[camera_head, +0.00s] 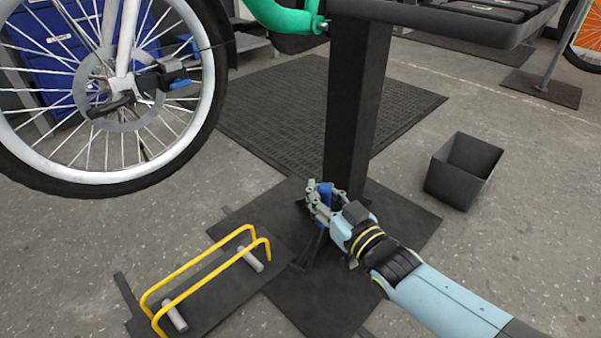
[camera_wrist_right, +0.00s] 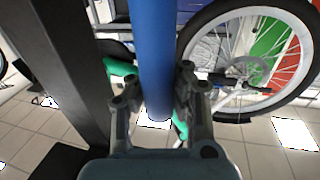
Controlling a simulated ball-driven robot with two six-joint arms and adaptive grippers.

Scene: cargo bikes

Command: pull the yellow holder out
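The yellow holder (camera_head: 206,264) is a pair of yellow bent-bar loops at the lower left of the head view. It stands on a dark floor plate (camera_head: 215,293) with two short grey cylinders by it. My right gripper (camera_head: 318,203) is low in front of the black column, to the right of the holder and apart from it. A blue tube (camera_wrist_right: 156,50) runs between its fingers in the right wrist view. The fingers are close on both sides of it; I cannot tell whether they grip it. My left gripper is not in view.
The black column (camera_head: 352,110) rises from a dark base plate (camera_head: 395,222) just behind my right gripper. A bike wheel (camera_head: 60,165) hangs at the upper left. An open dark bin (camera_head: 456,180) stands at the right. A dark mat (camera_head: 275,110) lies behind; bare floor shows left of the holder.

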